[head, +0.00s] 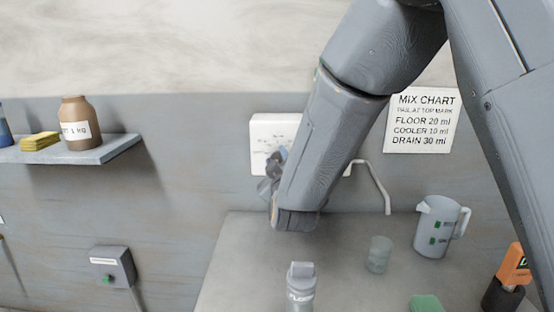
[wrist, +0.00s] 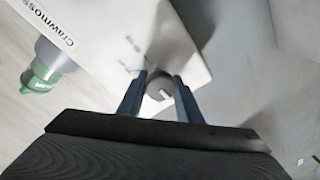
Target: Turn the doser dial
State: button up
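The doser is a white wall box (head: 274,126) with small markings on its front, partly hidden by my arm in the head view. In the wrist view its white face (wrist: 120,45) carries the word "crawmoss". The grey round dial (wrist: 158,88) with a pale mark shows between my fingertips. My gripper (wrist: 160,82) is open, one finger on each side of the dial, with narrow gaps; whether either finger touches it I cannot tell. In the head view my gripper (head: 272,178) is at the doser's lower front, and the dial is not clearly seen.
A mix chart (head: 422,121) hangs on the wall at right. A pale bent tube (head: 376,180) runs behind my arm. On the counter (head: 235,260) stand a clear cup (head: 378,254), a measuring jug (head: 440,228) and a grey-capped bottle (head: 301,288). A shelf (head: 110,151) is at left.

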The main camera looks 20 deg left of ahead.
jog(key=c, duration=0.4)
